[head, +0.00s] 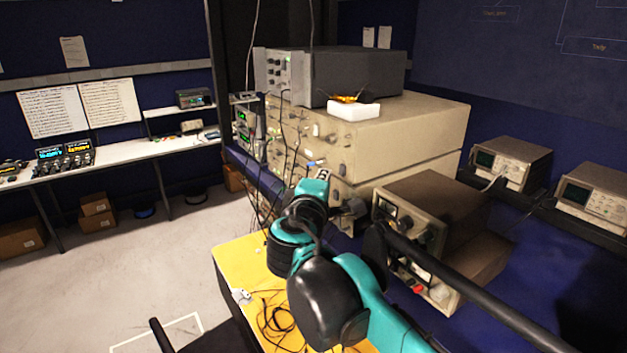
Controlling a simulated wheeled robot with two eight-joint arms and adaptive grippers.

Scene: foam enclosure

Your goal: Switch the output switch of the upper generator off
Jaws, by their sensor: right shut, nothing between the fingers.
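A stack of beige instruments stands in the middle; the upper generator (415,120) is the wide beige box, its knobbed front panel facing left. Another beige unit (345,185) lies under it, partly behind my arm. My right gripper (318,172) is at the lower front of the stack, below the upper panel. It is small and partly hidden by my own wrist; it is shut and empty. I cannot tell whether it touches the panel. The output switch is too small to single out, so its position cannot be read. My left gripper is out of view.
A dark grey instrument (365,75) and a white block (354,110) sit on the upper generator. Cables (278,165) hang before the panels. More beige devices (425,215) stand to the right. A yellow surface (236,262) with loose black cables lies below my arm.

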